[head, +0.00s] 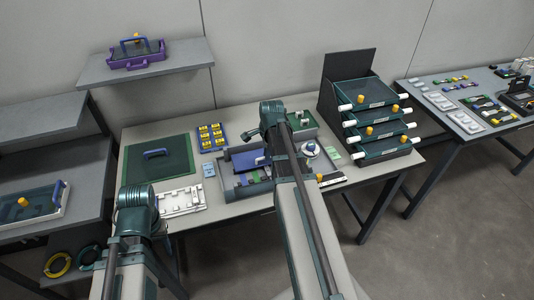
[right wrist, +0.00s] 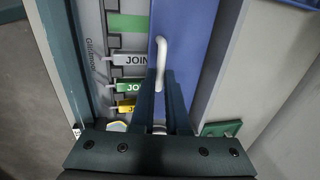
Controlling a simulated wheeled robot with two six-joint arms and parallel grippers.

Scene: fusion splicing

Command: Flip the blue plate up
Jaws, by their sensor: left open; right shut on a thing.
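The blue plate (head: 246,160) is part of the grey splicing device (head: 226,178) at the middle of the table, partly hidden by my right arm. In the right wrist view, the blue plate (right wrist: 188,45) is a long flat panel with a white handle (right wrist: 161,50). My right gripper (right wrist: 160,80) is shut on this handle. How far the plate is tilted is unclear. My left gripper (head: 135,198) is over the table's front left, apart from the device; it is open, its fingers mostly hidden by its wrist.
Beside the plate are labelled buttons (right wrist: 128,86). A green mat (head: 157,170) with a blue handle and a white tray (head: 182,201) lie to the left. Yellow pieces (head: 210,136) sit behind. A drawer rack (head: 372,110) stands at the right.

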